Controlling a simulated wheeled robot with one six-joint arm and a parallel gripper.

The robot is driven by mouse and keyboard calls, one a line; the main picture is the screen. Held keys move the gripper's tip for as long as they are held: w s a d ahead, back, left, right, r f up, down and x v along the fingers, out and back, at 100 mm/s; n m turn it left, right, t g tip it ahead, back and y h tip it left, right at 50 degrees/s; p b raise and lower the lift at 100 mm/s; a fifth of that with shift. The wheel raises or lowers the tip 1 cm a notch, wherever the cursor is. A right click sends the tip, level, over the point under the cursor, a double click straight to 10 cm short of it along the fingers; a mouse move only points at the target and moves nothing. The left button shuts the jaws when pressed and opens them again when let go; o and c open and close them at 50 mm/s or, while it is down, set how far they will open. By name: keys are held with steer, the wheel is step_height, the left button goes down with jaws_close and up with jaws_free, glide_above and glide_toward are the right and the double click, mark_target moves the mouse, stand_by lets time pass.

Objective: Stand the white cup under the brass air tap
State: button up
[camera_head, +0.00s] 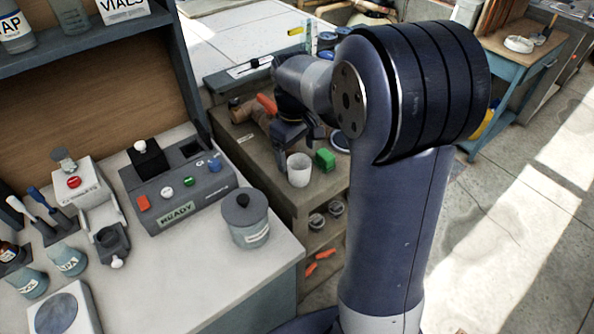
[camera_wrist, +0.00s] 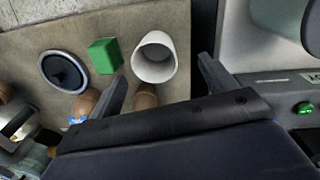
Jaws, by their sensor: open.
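The white cup (camera_head: 299,170) stands upright on a brown bench top, near its front edge. In the wrist view the cup (camera_wrist: 154,57) shows its open mouth, just beyond the fingertips and between their lines. My gripper (camera_head: 298,139) is open and empty, close behind and above the cup in the head view; its spread fingers also show in the wrist view (camera_wrist: 165,82). A brownish pipe-like fitting (camera_head: 251,112) with an orange handle lies left of my gripper and may be the brass air tap. My arm and gripper hide part of that area.
A green block (camera_head: 325,159) stands close beside the cup. A dark round dish (camera_wrist: 63,71) lies beyond the block. A lidded grey jar (camera_head: 246,220) and a control box (camera_head: 178,183) stand on the pale counter at left. Orange-handled items sit on a shelf below.

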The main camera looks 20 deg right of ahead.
mark_target(299, 163)
steer(key=shift+w+d+f+p, duration=0.1)
steer(key=shift+d+f+p, duration=0.05)
steer(key=shift+f, duration=0.75)
steer(key=shift+w+d+f+p, duration=0.1)
steer(key=shift+d+f, duration=0.05)
steer(key=shift+f, duration=0.75)
steer(key=shift+w+d+f+p, duration=0.1)
steer(key=shift+d+f+p, duration=0.05)
steer(key=shift+f, duration=0.75)
steer(key=shift+c, duration=0.4)
steer(key=c, duration=1)
